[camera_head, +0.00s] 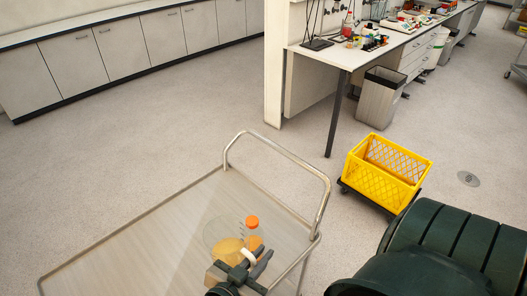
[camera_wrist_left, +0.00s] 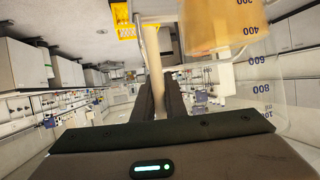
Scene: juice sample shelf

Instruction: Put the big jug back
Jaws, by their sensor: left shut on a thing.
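The big jug (camera_head: 226,248) is clear, with graduation marks and orange-yellow liquid in its lower part. In the head view it is over the trolley's top, and I cannot tell whether it touches it. My left gripper (camera_head: 257,263) is shut on the jug's pale handle, which stands between the fingers in the left wrist view. The jug (camera_wrist_left: 226,25) fills the upper right there, and part of it is cut off. An orange-capped bottle (camera_head: 252,222) shows right beside the jug, partly hidden low down. My right gripper is not in view.
The trolley (camera_head: 120,252) has a bare top at left and a raised metal handle rail (camera_head: 280,152). Open floor lies between.

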